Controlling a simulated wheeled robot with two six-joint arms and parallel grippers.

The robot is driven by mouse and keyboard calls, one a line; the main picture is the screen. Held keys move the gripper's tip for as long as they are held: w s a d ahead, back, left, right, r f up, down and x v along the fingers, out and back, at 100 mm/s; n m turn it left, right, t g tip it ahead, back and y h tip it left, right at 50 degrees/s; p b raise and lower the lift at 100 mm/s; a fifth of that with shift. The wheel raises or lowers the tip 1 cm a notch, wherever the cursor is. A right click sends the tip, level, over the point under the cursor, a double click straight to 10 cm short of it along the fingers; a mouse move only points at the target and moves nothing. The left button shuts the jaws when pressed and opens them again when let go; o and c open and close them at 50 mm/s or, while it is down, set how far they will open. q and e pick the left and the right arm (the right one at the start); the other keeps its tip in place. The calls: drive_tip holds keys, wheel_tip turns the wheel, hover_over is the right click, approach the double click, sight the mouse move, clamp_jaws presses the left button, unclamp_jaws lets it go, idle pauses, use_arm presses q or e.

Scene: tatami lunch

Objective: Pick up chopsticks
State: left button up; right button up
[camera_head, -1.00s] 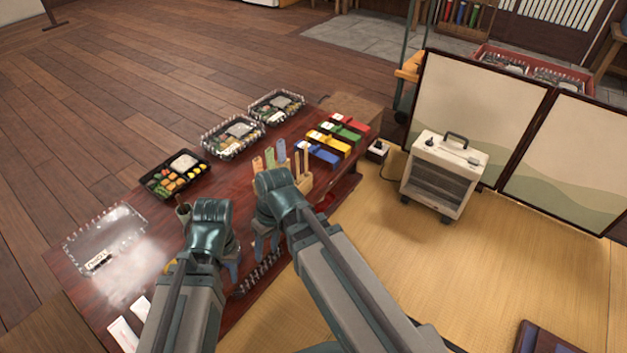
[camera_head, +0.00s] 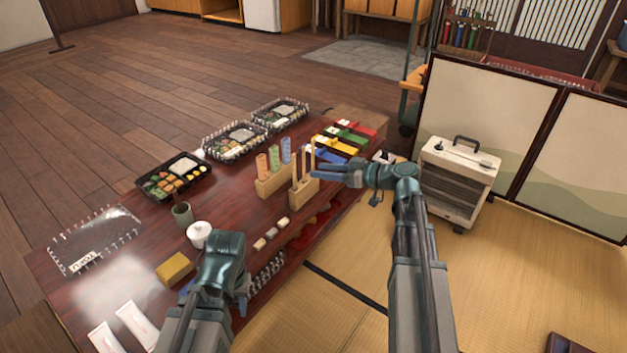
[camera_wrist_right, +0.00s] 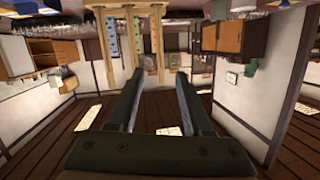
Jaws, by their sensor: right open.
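Thin upright sticks that look like chopsticks (camera_head: 294,162) stand in a wooden holder (camera_head: 305,193) on the low table. Beside it, another wooden block (camera_head: 272,186) holds orange, green and blue patterned strips. My right gripper (camera_head: 316,171) is open and level, its fingertips at the sticks' right side; I cannot tell whether they touch. In the right wrist view, which looks upside down, pale sticks (camera_wrist_right: 158,45) hang ahead of the open, empty fingers (camera_wrist_right: 158,74). My left gripper (camera_head: 213,297) points down over the near table edge, its fingers apart.
Filled bento trays (camera_head: 175,178) line the table's far side. A white pot (camera_head: 199,234), a dark cup (camera_head: 182,213), a yellow block (camera_head: 175,269) and small pale blocks (camera_head: 271,232) stand nearer. Coloured boxes (camera_head: 338,145) lie behind the holder. A heater (camera_head: 458,185) stands right.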

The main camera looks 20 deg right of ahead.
sight(313, 143)
drive_tip(key=w+d+r+t+b, duration=0.1)
drive_tip(key=d+r+t+b, duration=0.15)
drive_tip(key=d, duration=0.55)
drive_tip(key=shift+t, duration=0.65)
drive_tip(key=x, duration=0.4)
drive_tip(key=f+x, duration=0.1)
drive_tip(key=x, duration=0.8)
drive_tip(key=shift+w+f, duration=0.15)
drive_tip(key=shift+w, duration=0.25)
use_arm(q)
wheel_tip(313, 143, down, 4)
drive_tip(key=shift+r, duration=0.2)
use_arm(e)
clamp_jaws()
